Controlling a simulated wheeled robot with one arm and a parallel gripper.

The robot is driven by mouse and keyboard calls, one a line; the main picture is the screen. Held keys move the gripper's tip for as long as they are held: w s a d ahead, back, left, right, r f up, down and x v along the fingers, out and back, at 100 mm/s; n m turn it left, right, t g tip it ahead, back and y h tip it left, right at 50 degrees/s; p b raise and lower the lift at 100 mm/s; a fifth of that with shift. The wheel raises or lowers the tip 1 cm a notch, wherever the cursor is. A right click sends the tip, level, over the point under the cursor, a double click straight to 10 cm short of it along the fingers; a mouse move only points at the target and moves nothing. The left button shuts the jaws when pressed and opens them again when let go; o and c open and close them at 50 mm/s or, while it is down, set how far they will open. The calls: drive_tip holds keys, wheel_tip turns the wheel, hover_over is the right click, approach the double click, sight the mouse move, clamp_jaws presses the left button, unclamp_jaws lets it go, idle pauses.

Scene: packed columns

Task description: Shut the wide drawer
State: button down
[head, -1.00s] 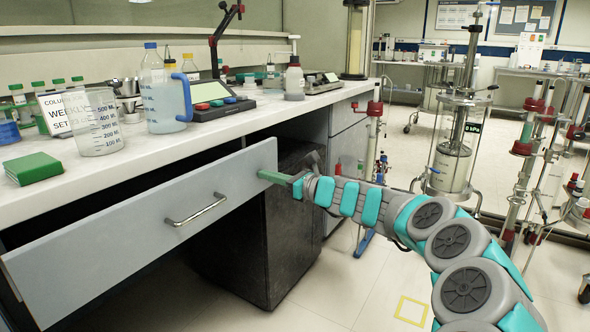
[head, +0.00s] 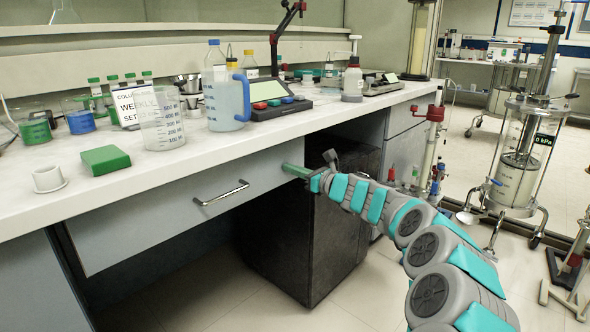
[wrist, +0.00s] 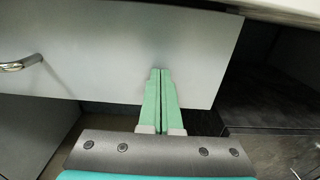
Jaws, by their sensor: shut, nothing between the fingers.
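The wide drawer's grey front (head: 150,218) lies just under the counter's edge in the head view, with no open interior showing above it. I cannot tell whether it is fully flush. Its metal bar handle (head: 221,194) is near the middle of the front. The front (wrist: 100,45) and handle (wrist: 22,63) also show in the wrist view. My gripper (head: 287,169) has its green fingers shut together and empty. Its fingertips (wrist: 160,72) are at the front near its right end and appear to touch it.
The white counter (head: 60,205) holds a green box (head: 106,160), a beaker (head: 162,120), a blue-handled jug (head: 228,105) and other labware. A dark cabinet (head: 300,240) stands below, right of the drawer. Glass column stands (head: 520,160) are at the right. Floor at the front is clear.

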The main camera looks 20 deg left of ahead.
drive_tip(key=shift+r, duration=0.5)
drive_tip(key=f+b+v, duration=0.1)
drive_tip(key=v, duration=1.3)
drive_tip(key=s+n+g+h, duration=0.55)
drive_tip(key=s+n, duration=0.85)
drive_tip(key=s, duration=1.1)
drive_tip(key=s+d+f+n+g+h, duration=0.1)
drive_tip(key=s+d+f+n+h, duration=0.1)
drive_tip(key=s+d+f, duration=0.3)
drive_tip(key=s+d+f+n+g+h, duration=0.1)
drive_tip(key=s+d+f+n+h, duration=0.2)
drive_tip(key=s+d, duration=0.8)
drive_tip(key=s+d+f+n+g+h, duration=0.1)
drive_tip(key=s+d+f+n+h, duration=0.2)
drive_tip(key=d, duration=1.2)
drive_tip(key=s+f+h, duration=0.3)
drive_tip(key=s+f, duration=0.2)
drive_tip(key=shift+s+d, duration=0.2)
drive_tip(key=shift+d, duration=0.2)
drive_tip(key=shift+f, duration=0.1)
